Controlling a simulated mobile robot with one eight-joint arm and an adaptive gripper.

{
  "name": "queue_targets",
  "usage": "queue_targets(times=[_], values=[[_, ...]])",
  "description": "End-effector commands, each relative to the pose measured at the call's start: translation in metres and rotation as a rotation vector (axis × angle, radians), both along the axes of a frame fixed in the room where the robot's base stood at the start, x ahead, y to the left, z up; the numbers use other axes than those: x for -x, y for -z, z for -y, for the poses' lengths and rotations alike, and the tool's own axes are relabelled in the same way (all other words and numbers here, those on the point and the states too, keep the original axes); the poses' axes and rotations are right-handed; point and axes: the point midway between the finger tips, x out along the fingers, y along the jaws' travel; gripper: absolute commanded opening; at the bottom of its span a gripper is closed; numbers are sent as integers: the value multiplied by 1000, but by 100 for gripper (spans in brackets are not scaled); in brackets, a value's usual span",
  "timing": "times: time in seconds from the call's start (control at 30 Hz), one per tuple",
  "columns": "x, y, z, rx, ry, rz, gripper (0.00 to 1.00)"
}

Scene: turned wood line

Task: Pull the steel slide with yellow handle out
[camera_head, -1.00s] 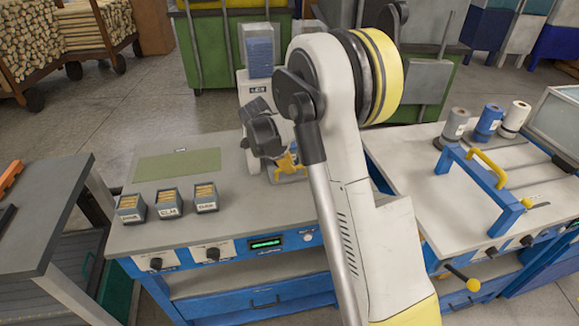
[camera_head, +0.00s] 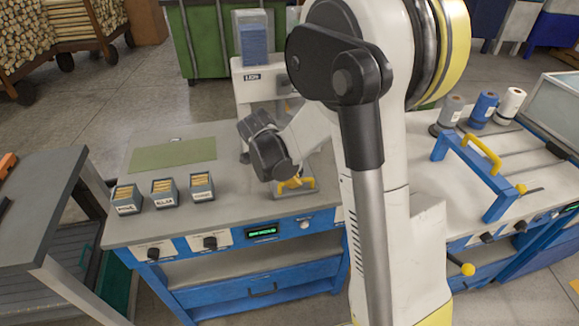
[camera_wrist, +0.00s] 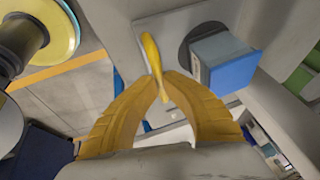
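The yellow handle (camera_wrist: 151,50) shows in the wrist view as a slim bar reaching down between my yellow fingertips. My gripper (camera_wrist: 163,84) has its fingers drawn together, one on each side of the handle's lower end, and looks shut on it. In the head view my gripper (camera_head: 294,184) points down at the front of the white press-like machine (camera_head: 262,92), low over the bench. A grey steel plate (camera_head: 281,194), seemingly the slide, lies under the fingers. My wrist and arm hide part of the machine and the slide's far end.
Three small labelled bins (camera_head: 163,192) and a green mat (camera_head: 172,155) are left on the bench (camera_head: 225,222). A blue stack (camera_head: 252,40) tops the machine. A blue frame with a yellow bar (camera_head: 484,153) stands right. The bench front strip is clear.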

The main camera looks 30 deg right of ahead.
Motion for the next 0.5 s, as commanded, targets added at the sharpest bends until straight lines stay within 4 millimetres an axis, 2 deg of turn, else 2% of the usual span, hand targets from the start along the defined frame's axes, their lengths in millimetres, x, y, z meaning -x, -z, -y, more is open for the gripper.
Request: queue_targets(times=[0.03, 0.2, 0.5], values=[[10, 1, -3, -1, 0, -1, 0], [31, 1, -9, -1, 0, -1, 0], [44, 1, -13, -2, 1, -2, 0]])
